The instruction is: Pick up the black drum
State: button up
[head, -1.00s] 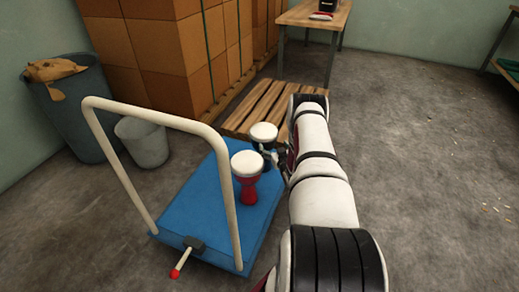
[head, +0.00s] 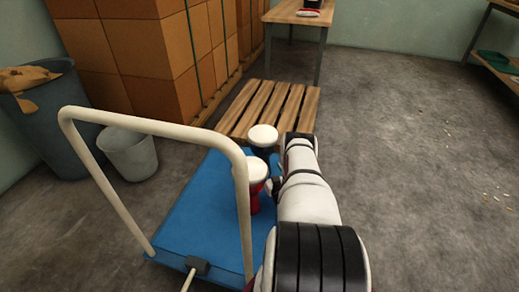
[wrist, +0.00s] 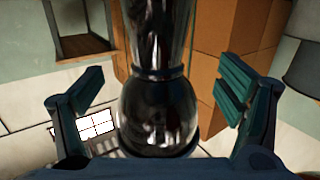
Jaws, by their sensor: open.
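The black drum (head: 263,138) has a white head and a dark glossy body. It stands on the blue cart (head: 193,215), at the end near the pallet. In the wrist view the black drum (wrist: 158,110) fills the middle, between the two fingers of my open gripper (wrist: 161,78). Visible gaps separate it from both fingers. In the head view my gripper is mostly hidden by my arm and the drums. A red drum (head: 255,180) with a white head stands nearer on the cart, partly behind the cart's handle.
The cart's pale handle (head: 150,122) rises at the near end. A wooden pallet (head: 268,105) lies beyond the cart, with stacked boxes (head: 150,50) behind. A grey bin (head: 130,155) and a blue bin (head: 45,125) stand left.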

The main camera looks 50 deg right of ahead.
aim_at(264, 160)
jog(key=b+x, duration=0.3)
jog(key=x, duration=0.3)
jog(key=shift+w+d+r, duration=0.1)
jog(key=shift+d+r, duration=0.05)
jog(key=shift+d, duration=0.1)
jog(key=shift+r, duration=0.1)
jog(key=c, duration=2.1)
